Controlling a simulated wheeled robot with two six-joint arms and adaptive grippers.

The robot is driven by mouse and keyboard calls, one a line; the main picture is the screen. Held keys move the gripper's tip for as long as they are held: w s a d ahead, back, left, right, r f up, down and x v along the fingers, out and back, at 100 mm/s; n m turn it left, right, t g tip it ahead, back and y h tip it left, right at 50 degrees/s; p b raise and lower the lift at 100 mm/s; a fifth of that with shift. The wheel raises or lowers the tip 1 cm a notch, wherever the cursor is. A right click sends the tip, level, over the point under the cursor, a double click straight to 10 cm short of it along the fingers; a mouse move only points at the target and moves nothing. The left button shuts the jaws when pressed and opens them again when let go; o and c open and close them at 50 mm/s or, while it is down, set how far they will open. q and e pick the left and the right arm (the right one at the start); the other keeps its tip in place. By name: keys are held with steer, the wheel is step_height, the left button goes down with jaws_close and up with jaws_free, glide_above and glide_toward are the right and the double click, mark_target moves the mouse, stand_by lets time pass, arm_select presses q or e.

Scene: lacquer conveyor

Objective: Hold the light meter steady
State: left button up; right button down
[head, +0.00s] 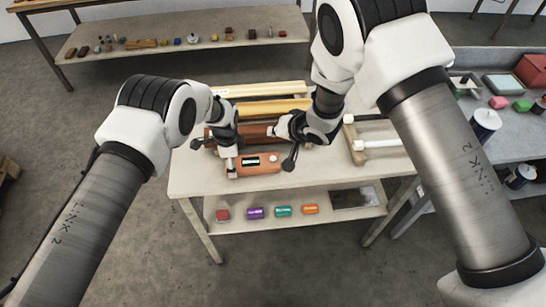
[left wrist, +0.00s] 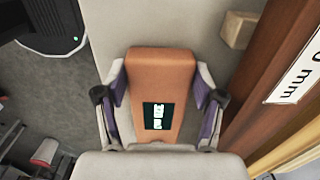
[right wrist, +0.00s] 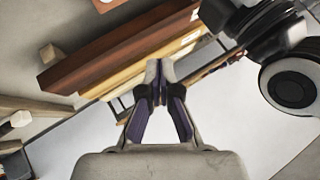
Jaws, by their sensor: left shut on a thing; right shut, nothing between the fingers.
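The light meter is an orange-brown block with a small dark lit display, lying near the front edge of the table in the head view (head: 262,168). In the left wrist view the light meter (left wrist: 162,80) sits between the two fingers of my left gripper (left wrist: 158,100), which is shut on its sides. In the head view my left gripper (head: 231,158) is at the meter's left end. My right gripper (right wrist: 159,68) is shut and empty in the right wrist view. In the head view my right gripper (head: 280,130) is behind the meter, near the wooden bars.
A reddish-brown bar (head: 252,130) and a yellow bar (head: 270,108) lie across the table (head: 185,180) behind the meter. A white roller (head: 382,144) is at the right. A grey bench (head: 500,140) is at the far right.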

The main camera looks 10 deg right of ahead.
mark_target(275, 159)
steer(key=shift+f, duration=4.4)
steer(key=shift+f, duration=0.1)
steer(key=shift+f, duration=0.35)
steer(key=shift+f, duration=0.45)
steer(key=shift+r, duration=0.9)
steer(key=shift+r, duration=2.5)
